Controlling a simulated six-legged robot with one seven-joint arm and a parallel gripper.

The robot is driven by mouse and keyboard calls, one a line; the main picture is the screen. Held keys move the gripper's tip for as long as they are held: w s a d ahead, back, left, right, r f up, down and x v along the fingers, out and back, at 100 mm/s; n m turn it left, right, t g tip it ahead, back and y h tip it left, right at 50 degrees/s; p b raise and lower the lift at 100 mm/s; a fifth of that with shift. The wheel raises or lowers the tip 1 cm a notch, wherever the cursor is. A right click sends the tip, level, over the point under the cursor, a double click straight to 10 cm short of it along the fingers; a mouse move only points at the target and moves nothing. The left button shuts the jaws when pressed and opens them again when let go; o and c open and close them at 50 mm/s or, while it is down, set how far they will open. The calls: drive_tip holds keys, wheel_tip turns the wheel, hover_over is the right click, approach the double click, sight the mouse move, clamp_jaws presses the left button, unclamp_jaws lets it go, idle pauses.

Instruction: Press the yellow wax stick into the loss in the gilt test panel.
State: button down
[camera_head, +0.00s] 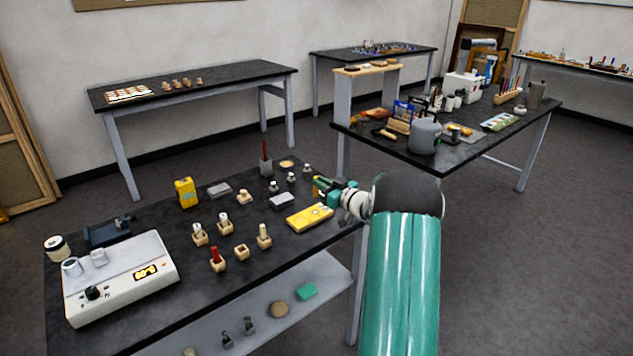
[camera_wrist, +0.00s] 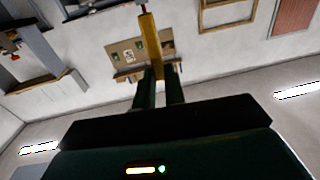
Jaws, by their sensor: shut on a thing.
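My gripper (camera_head: 322,186) is above the right edge of the near black table in the head view. In the wrist view my gripper (camera_wrist: 160,72) is shut on the yellow wax stick (camera_wrist: 150,38), which sticks out past the fingertips. In the head view only a small yellow bit of the stick shows beside the fingers. The gilt test panel (camera_head: 304,221) looks like the flat yellow plate on the table, just below and in front of the gripper in the picture. A small mark shows on it, too small to make out as the loss. The stick appears apart from the panel.
Wooden blocks hold a red stick (camera_head: 217,254), pale sticks and a tan stick (camera_head: 264,231); one block (camera_head: 241,253) is empty. A white device with a display (camera_head: 120,280), a yellow box (camera_head: 186,192) and grey blocks (camera_head: 282,201) stand on the table. Another cluttered table is behind.

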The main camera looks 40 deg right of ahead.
sight(317, 196)
drive_tip(key=shift+a+f, duration=0.1)
drive_tip(key=shift+f, duration=2.8)
drive_tip(key=shift+f, duration=0.4)
idle(2.0)
drive_tip(key=shift+r, duration=2.6)
